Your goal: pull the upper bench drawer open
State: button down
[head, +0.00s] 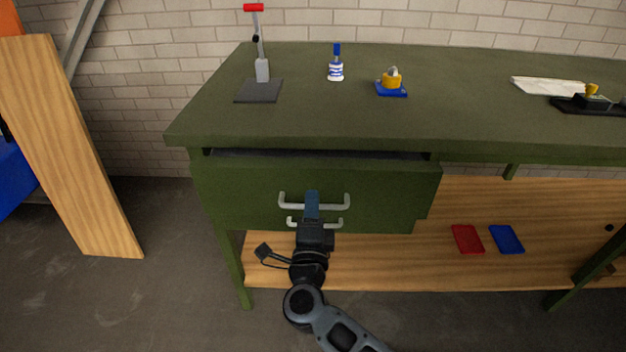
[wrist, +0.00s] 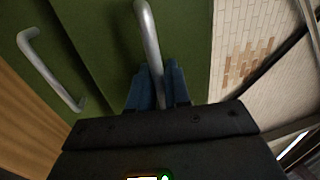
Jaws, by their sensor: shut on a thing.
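The upper bench drawer (head: 240,185) has a green front that stands out a little from the bench (head: 210,120), with a dark gap along its top edge. Its pale bar handle (head: 335,204) runs across the front, and it shows in the wrist view (wrist: 148,35) as a grey bar. My gripper (head: 312,197) is shut on this handle. In the wrist view its blue fingers (wrist: 159,90) lie on both sides of the bar. The lower drawer handle (head: 332,223) is just below, partly hidden by my gripper; it also shows in the wrist view (wrist: 50,70).
A wooden shelf with red (head: 467,239) and blue (head: 507,239) trays lies below. A board (head: 70,150) leans at left.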

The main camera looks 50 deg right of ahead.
jog(key=r+v, duration=0.1)
jog(key=v, duration=0.8)
jog(key=r+p+v, duration=0.1)
jog(key=r+v, duration=0.1)
jog(key=v, duration=0.7)
jog(key=shift+s+a+r, duration=0.2)
jog(key=shift+s+a, duration=0.25)
jog(key=shift+a, duration=0.05)
jog(key=c, duration=1.2)
grip_release()
jog(key=shift+c, duration=0.2)
jog(key=v, duration=0.7)
jog(key=shift+s+a+b, duration=0.2)
jog(key=shift+a+b, duration=0.1)
jog(key=shift+b, duration=0.15)
jog(key=s+d+r+n+t+y+p, duration=0.1)
jog(key=s+r+n+y, duration=0.5)
jog(key=n, duration=0.8)
jog(key=s+d+r+n+t+y+p, duration=0.1)
jog(key=s+d+r+n+y, duration=0.2)
jog(key=s+r+n+y, duration=0.3)
jog(key=s+n+y, duration=0.4)
jog(key=n, duration=0.4)
